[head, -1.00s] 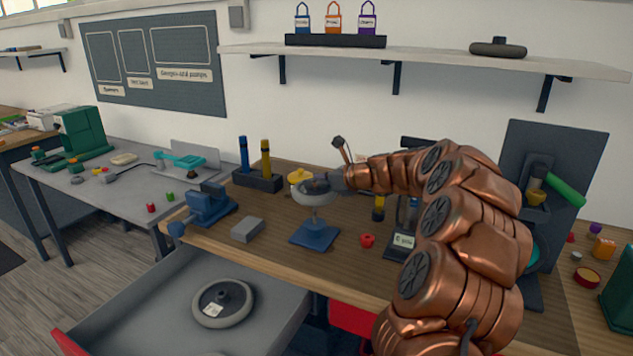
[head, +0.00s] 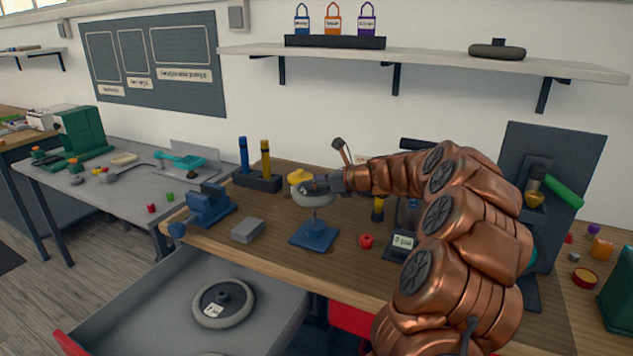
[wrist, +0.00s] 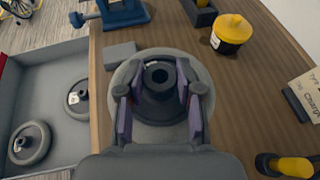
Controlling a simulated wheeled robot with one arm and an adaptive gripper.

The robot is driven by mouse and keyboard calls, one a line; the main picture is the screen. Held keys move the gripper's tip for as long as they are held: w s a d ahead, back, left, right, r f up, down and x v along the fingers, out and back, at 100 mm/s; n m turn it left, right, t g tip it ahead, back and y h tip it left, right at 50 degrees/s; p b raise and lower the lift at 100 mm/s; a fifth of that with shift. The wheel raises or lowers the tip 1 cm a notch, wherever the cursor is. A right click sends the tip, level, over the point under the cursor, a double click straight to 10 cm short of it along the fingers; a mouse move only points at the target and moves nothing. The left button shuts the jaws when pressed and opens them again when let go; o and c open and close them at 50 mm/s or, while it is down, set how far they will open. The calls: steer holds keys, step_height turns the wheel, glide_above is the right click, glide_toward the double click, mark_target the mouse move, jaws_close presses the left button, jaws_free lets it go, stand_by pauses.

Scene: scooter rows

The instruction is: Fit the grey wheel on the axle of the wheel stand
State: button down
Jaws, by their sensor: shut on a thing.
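The grey wheel (head: 316,200) is in my gripper (head: 316,186), above the blue base of the wheel stand (head: 315,236). The wheel looks slightly tilted in the head view. In the wrist view the grey wheel (wrist: 128,75) shows from above, and my gripper (wrist: 160,92) is shut on its dark hub, with a finger on each side. A thin post shows between wheel and base. The wheel hides the top of the stand, so I cannot tell whether the axle is inside the hub.
A blue vise (head: 210,205), a grey block (head: 248,230) and a yellow-lidded pot (wrist: 231,31) are near the stand. A red object (head: 366,241) lies to its right. The open drawer (head: 165,312) below holds another wheel (head: 222,303); the wrist view shows two there.

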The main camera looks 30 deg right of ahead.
steer(key=shift+f, duration=0.3)
stand_by(0.8)
steer(key=shift+p, duration=0.7)
steer(key=shift+f+b, duration=1.65)
steer(key=shift+f, duration=2.5)
stand_by(0.5)
steer(key=c, duration=0.7)
jaws_free()
steer(key=v, duration=1.2)
